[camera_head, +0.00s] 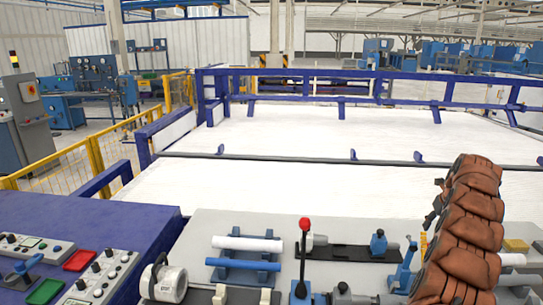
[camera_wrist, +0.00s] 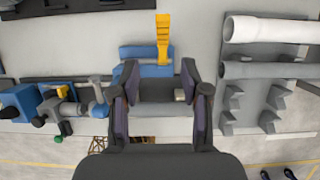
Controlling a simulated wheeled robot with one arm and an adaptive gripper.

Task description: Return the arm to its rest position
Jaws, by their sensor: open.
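In the wrist view my gripper (camera_wrist: 160,70) is open, with its two dark fingers spread apart and no object held. Below it is a blue support (camera_wrist: 148,54) with a grey part between the fingers, partly hidden by them. My arm (camera_head: 465,230), in a brown-orange cover, rises at the right of the head view. My gripper does not show clearly there.
A grey rack (camera_wrist: 250,100) holds a white pipe (camera_wrist: 270,29) and a grey pipe (camera_wrist: 270,70). A blue rack (camera_head: 244,275) holds a white pipe (camera_head: 247,243) and a blue pipe (camera_head: 242,264). A red-knobbed lever (camera_head: 304,240) stands upright nearby. A yellow piece (camera_wrist: 163,38) lies beyond my fingers.

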